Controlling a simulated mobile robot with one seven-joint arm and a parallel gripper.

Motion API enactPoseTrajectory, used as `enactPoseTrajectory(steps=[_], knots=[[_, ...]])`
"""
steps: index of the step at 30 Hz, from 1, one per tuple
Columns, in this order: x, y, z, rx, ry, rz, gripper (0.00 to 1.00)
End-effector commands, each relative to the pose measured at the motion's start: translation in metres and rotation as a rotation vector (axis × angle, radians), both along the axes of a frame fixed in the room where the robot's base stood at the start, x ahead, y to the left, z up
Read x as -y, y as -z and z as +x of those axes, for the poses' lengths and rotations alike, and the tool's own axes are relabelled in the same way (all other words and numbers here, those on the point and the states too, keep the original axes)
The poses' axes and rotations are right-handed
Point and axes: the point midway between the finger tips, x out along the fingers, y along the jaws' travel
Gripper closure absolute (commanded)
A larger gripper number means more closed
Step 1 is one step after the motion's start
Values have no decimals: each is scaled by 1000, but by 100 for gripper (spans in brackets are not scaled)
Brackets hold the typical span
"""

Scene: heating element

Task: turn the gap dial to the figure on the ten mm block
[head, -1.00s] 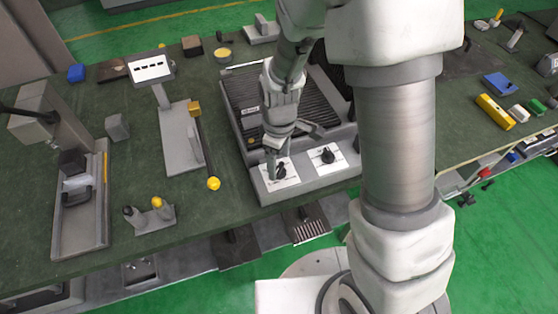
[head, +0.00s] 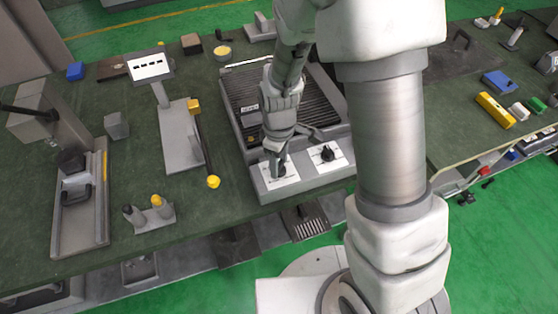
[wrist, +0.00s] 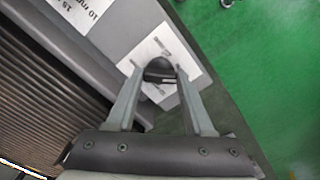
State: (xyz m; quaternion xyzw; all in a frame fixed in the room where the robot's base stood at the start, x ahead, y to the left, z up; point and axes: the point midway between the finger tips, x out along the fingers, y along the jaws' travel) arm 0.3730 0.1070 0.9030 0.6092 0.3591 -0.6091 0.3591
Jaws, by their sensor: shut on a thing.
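My gripper (head: 279,170) is shut on the left black dial at the front panel of the grey ribbed unit (head: 252,160). In the wrist view both fingertips sit on either side of this dark dial (wrist: 159,70), over its white plate (wrist: 150,54). The plate's figures and the dial's pointer are too blurred or covered to read. The right dial (head: 327,153) stands free on its own white plate. In the wrist view, a white label (wrist: 84,8) along the same panel reads "10 mm" and "15". I cannot tell which block in view is the ten mm one.
Left of the unit is a grey stand with a sign (head: 151,66) and a rod ending in a yellow ball (head: 213,181). A small holder (head: 150,216) and a lever press (head: 80,190) stand further left. Yellow (head: 495,110) and blue (head: 497,82) blocks lie far right.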

Motion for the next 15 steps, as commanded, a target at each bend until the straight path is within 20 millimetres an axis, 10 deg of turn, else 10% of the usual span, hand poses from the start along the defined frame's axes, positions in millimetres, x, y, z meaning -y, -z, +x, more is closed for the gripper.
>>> enactPoseTrajectory(steps=[15], knots=[[0, 0, 0, 0, 153, 0, 100]])
